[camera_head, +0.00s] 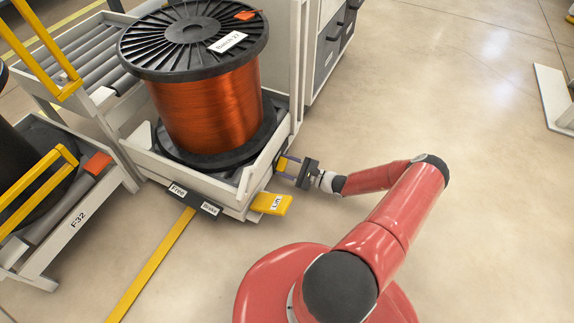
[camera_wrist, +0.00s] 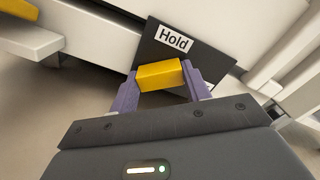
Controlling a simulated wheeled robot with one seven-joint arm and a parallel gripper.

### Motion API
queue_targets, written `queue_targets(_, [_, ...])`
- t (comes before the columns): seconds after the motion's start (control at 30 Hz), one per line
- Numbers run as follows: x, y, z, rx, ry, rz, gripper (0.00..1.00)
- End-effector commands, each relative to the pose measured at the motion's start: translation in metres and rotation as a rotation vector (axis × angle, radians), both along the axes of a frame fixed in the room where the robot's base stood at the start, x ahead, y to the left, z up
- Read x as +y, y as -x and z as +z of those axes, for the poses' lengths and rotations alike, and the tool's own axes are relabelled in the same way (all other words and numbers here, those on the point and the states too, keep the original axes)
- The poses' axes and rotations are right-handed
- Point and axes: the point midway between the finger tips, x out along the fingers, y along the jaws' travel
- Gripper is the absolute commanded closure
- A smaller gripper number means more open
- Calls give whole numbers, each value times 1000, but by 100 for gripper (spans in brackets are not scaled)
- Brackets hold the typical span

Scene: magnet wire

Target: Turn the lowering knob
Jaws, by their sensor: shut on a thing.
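The lowering knob appears as a yellow block (camera_wrist: 158,75) in the wrist view, in front of a dark plate labelled "Hold" (camera_wrist: 173,40). My gripper (camera_wrist: 160,84) is shut on this yellow knob, with one purple finger on each side of it. In the head view my gripper (camera_head: 291,168) is at the right side of the white cart (camera_head: 238,190), and a bit of the yellow knob (camera_head: 282,163) shows between the fingers. Most of the plate's lower part is hidden behind the knob and fingers.
A yellow "Lift" pedal (camera_head: 272,204) sticks out just below my gripper. A large spool of copper wire (camera_head: 208,110) stands on the cart. A dark plate labelled "Free" and "Brake" (camera_head: 193,199) is at the front. Open floor (camera_head: 470,120) lies to the right.

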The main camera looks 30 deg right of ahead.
Motion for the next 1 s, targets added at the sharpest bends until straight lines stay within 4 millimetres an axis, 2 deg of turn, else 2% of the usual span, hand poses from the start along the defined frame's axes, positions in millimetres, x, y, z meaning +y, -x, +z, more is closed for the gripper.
queue_targets(0.6, [0,1,1,-356,457,-1,76])
queue_targets(1.0, [0,1,0,-522,670,1,76])
